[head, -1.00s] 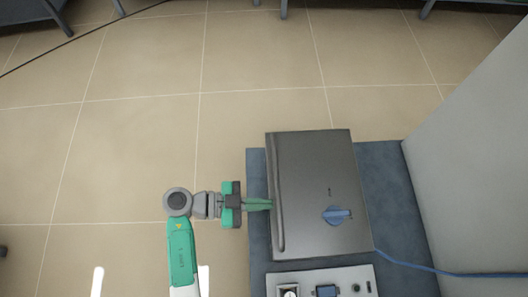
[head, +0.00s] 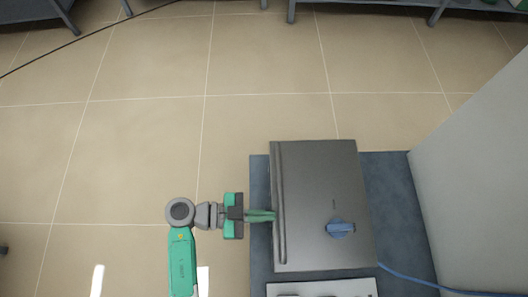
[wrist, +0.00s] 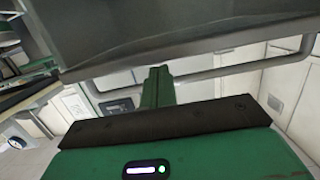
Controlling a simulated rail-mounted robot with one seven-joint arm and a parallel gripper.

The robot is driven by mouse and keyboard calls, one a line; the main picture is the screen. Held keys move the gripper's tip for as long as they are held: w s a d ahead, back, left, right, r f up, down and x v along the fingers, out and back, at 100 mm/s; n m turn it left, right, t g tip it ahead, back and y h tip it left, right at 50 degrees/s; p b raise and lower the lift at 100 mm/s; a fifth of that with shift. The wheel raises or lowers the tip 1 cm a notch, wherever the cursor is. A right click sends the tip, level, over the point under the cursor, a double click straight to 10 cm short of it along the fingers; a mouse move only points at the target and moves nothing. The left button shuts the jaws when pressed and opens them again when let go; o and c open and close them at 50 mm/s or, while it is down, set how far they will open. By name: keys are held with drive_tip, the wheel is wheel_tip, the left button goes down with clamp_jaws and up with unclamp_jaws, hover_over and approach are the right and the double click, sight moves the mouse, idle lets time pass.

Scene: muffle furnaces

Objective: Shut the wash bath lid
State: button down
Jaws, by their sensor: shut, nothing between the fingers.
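The wash bath appears as a dark grey box in the head view, with a flat dark lid (head: 318,190) on top. A long bar handle (head: 279,205) runs along its left edge. A blue knob (head: 340,228) is on the right front part. My gripper (head: 274,216) comes in from the left with its green fingers together, tips at the handle side. In the wrist view the shut fingers (wrist: 160,75) point at the lower edge of a dark panel (wrist: 190,25), close to a grey bar (wrist: 225,70). I cannot tell whether they touch it or how far the lid is open.
The bath stands on a blue-grey bench top (head: 395,205). A grey wall or cabinet side (head: 475,190) rises on the right. A blue cable (head: 420,288) runs right from the bath. A pale control panel (head: 325,288) shows at the front. Tiled floor (head: 130,150) is clear at left.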

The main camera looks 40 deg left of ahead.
wheel_tip(320, 180, up, 3)
drive_tip(key=shift+r+p, duration=0.1)
drive_tip(key=shift+p, duration=0.75)
approach(280, 214)
wheel_tip(280, 214, down, 4)
drive_tip(key=s+a, duration=0.2)
drive_tip(key=a, duration=0.1)
drive_tip(key=shift+s+d+r+p, duration=0.15)
drive_tip(key=shift+d+p, duration=0.05)
drive_tip(key=shift+p, duration=0.2)
